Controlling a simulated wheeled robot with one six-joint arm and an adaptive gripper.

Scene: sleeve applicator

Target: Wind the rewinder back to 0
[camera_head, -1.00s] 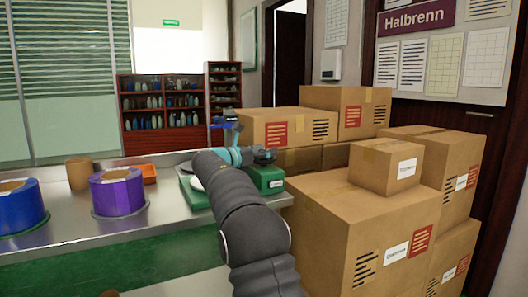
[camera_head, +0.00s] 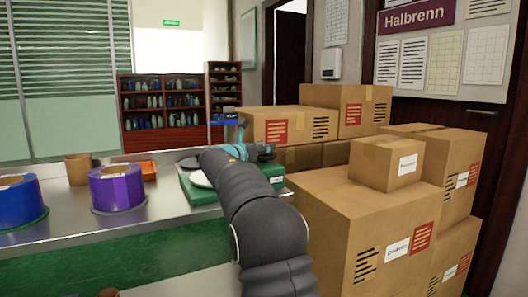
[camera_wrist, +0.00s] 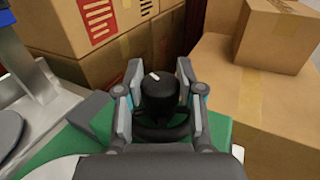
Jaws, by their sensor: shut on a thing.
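The green rewinder (camera_head: 205,194) stands at the right end of the metal counter, with a pale disc (camera_head: 201,179) on its left part. In the wrist view its black knob (camera_wrist: 160,100) has a short white mark on top, pointing up and slightly left. A dark ring lies around the knob's foot. My gripper (camera_wrist: 158,92) has one finger on each side of the knob and is shut on it. In the head view my gripper (camera_head: 262,152) is over the right part of the rewinder; my arm hides some of it. No scale or number can be read.
Stacked cardboard boxes (camera_head: 345,225) stand close to the right and behind the rewinder. A blue device (camera_head: 231,118) stands behind it. On the counter to the left are a purple roll (camera_head: 117,190), a blue roll (camera_head: 18,205), a brown cup (camera_head: 78,170) and an orange tray (camera_head: 148,168).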

